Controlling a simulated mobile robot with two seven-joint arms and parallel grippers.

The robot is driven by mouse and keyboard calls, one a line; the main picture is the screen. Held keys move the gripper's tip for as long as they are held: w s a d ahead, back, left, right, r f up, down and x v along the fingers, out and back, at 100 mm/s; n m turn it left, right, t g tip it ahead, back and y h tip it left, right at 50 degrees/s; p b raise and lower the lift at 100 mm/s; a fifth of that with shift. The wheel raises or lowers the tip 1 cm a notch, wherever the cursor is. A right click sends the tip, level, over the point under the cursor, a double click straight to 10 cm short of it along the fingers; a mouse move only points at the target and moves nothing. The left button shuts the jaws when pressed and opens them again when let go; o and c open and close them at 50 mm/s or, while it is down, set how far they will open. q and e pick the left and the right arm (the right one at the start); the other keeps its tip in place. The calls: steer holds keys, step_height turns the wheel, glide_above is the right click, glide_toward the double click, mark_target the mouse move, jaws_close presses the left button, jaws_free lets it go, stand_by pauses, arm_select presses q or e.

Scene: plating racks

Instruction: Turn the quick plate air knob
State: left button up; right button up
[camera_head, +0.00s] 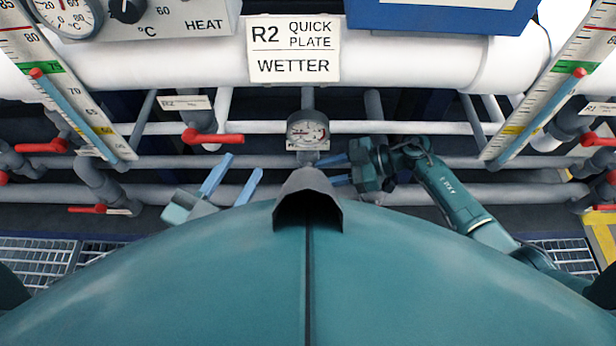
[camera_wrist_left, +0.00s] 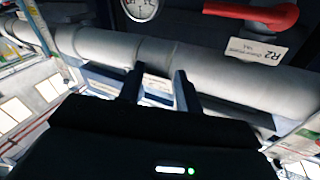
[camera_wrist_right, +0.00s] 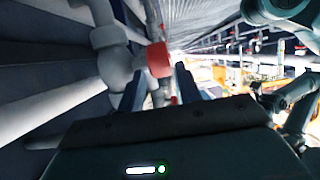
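The sign "R2 QUICK PLATE WETTER" (camera_head: 293,49) is on the large white pipe. Below it to the left is a red valve handle (camera_head: 212,137) with a small R2 label (camera_head: 185,102), too small to read fully. A red handle (camera_wrist_left: 255,14) by an R2 label (camera_wrist_left: 260,48) also shows in the left wrist view. My left gripper (camera_head: 243,164) is open and empty, below the red handle and apart from it. My right gripper (camera_head: 333,170) is open and empty, right of the pressure gauge (camera_head: 307,130), its fingers pointing left. Its wrist view shows a red valve part (camera_wrist_right: 159,60) beyond the fingers.
Grey pipes (camera_head: 440,162) run across behind the grippers. Other red handles are at far left (camera_head: 42,146) and far right (camera_head: 598,139). Slanted scales (camera_head: 545,85) flank the middle. The HEAT dial (camera_head: 68,14) is at top left.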

steer(key=b+x, duration=0.1)
steer(key=x, duration=0.4)
arm_select(q)
steer(key=shift+s+d+m+t+h, duration=0.1)
steer(key=shift+d+m+t+h, duration=0.25)
steer(key=shift+h, duration=0.15)
arm_select(e)
steer(key=c, duration=0.7)
arm_select(q)
steer(key=shift+f+b, duration=0.15)
steer(key=shift+b, duration=0.2)
